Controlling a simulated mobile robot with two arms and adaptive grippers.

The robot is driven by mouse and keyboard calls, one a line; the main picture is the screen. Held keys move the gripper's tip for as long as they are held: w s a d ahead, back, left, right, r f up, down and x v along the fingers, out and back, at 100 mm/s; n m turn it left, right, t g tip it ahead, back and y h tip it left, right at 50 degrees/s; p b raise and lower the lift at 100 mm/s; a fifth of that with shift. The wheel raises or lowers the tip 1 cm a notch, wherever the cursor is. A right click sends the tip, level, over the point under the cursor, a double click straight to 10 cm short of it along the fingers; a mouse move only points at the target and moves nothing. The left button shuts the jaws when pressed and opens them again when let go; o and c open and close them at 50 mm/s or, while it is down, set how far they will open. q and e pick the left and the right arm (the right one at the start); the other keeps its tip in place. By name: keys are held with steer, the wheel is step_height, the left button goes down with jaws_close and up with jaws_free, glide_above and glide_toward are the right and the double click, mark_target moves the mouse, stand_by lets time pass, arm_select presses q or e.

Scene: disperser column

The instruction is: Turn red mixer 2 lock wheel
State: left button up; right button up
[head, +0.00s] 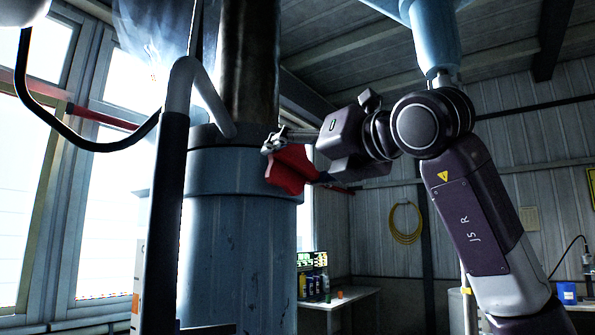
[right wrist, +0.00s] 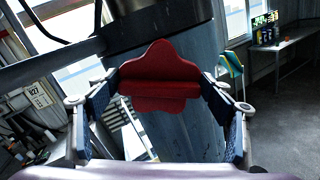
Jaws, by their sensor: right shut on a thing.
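The red lock wheel (head: 288,170) sits at the side of the blue column, level with the column's upper collar. It has a lobed, knob-like rim. In the right wrist view the wheel (right wrist: 160,66) lies between the two fingertips, with a finger at its left and right edges. My right gripper (head: 281,158) reaches in from the right and is shut on the wheel; its fingers hide part of the rim. The wheel's mounting behind it is hidden. My left gripper is not in view.
The large blue column (head: 240,245) stands behind the wheel, with a dark metal pipe (head: 250,70) above. A dark post with a grey bent tube (head: 170,170) stands left of it. A bench (head: 345,298) with bottles is at the back. Windows line the left wall.

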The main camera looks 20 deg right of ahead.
steer(key=m+b, duration=0.1)
steer(key=m, duration=0.3)
steer(key=shift+d+m+b, duration=0.1)
steer(key=shift+m+b, duration=0.25)
steer(key=shift+m, duration=0.05)
steer(key=shift+m+b, duration=0.45)
steer(key=shift+m, duration=1.05)
steer(key=shift+r, duration=0.1)
steer(key=o, duration=1)
steer(key=v, duration=1.2)
